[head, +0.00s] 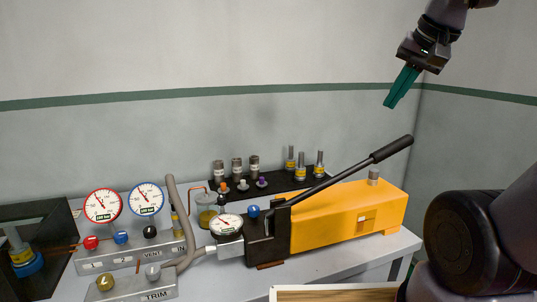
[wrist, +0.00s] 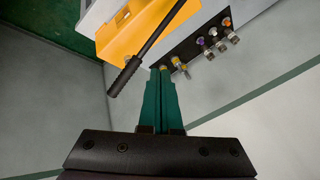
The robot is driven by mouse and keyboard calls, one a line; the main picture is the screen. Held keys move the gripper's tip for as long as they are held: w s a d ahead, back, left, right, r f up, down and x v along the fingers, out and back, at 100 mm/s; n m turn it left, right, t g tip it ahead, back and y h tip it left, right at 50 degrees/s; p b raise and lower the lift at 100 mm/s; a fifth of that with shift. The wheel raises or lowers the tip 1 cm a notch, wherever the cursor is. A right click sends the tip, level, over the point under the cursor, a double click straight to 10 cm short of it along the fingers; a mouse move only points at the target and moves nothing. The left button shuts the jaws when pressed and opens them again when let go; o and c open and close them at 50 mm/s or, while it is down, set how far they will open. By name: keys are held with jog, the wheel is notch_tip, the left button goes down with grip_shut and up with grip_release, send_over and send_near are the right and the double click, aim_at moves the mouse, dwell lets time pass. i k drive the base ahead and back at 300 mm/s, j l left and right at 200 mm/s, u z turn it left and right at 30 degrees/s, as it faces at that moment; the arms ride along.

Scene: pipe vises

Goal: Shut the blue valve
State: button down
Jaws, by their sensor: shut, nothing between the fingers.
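A small blue knob (head: 120,237) sits on the grey valve block (head: 140,254) at the left of the bench in the head view, between a red knob (head: 91,243) and a black knob (head: 150,232). Another round blue knob (head: 253,211) sits on the black head of the yellow pump. My gripper (head: 390,103) has teal fingers and is high at the upper right, above and well apart from the bench. Its fingers are together and empty; they also show in the wrist view (wrist: 167,72). The blue knobs cannot be made out in the wrist view.
The yellow hand pump (head: 345,222) has a long black lever (head: 345,172) rising to the right. Red-rimmed (head: 103,205) and blue-rimmed (head: 146,198) gauges stand behind the valve block. A black rack (head: 275,182) holds several fittings. Grey hose (head: 182,215) curves beside the block. The air around my gripper is clear.

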aim_at(121, 237)
jog(key=u, duration=1.55)
